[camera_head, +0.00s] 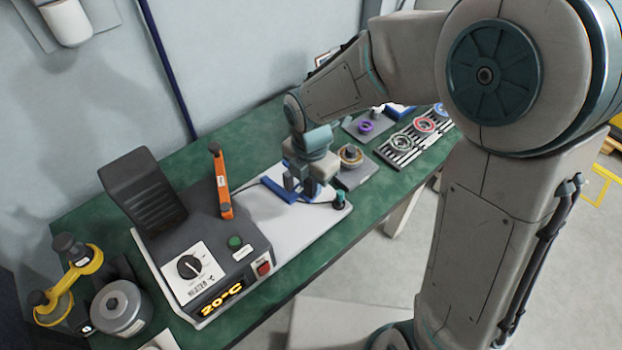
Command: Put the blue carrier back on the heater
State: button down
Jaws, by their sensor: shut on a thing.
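The blue carrier (280,191) is at the white plate (258,222) to the right of the heater's dark housing. My gripper (301,194) points down over it and is shut on it. The fingers hide part of the carrier, and I cannot tell whether it touches the plate. The heater (205,252) has a black knob, a green button, a red switch and a display reading 20°C. Its dark ribbed lid (143,190) stands raised at the back left. An orange-handled lever (221,182) stands upright on it.
A small teal-topped piece (339,200) with a dark cable stands right of my gripper. A yellow-handled tool (75,275) and a grey cylinder (121,308) stand left of the heater.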

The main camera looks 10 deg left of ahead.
aim_at(311, 199)
jog(key=shift+f+b, duration=2.15)
jog(key=shift+f, duration=1.15)
jog(key=shift+f+b, duration=0.3)
jog(key=shift+f, duration=0.25)
jog(key=c, duration=1.1)
grip_release()
jog(key=shift+r, duration=0.1)
notch_tip(311, 199, up, 11)
jog(key=p, duration=1)
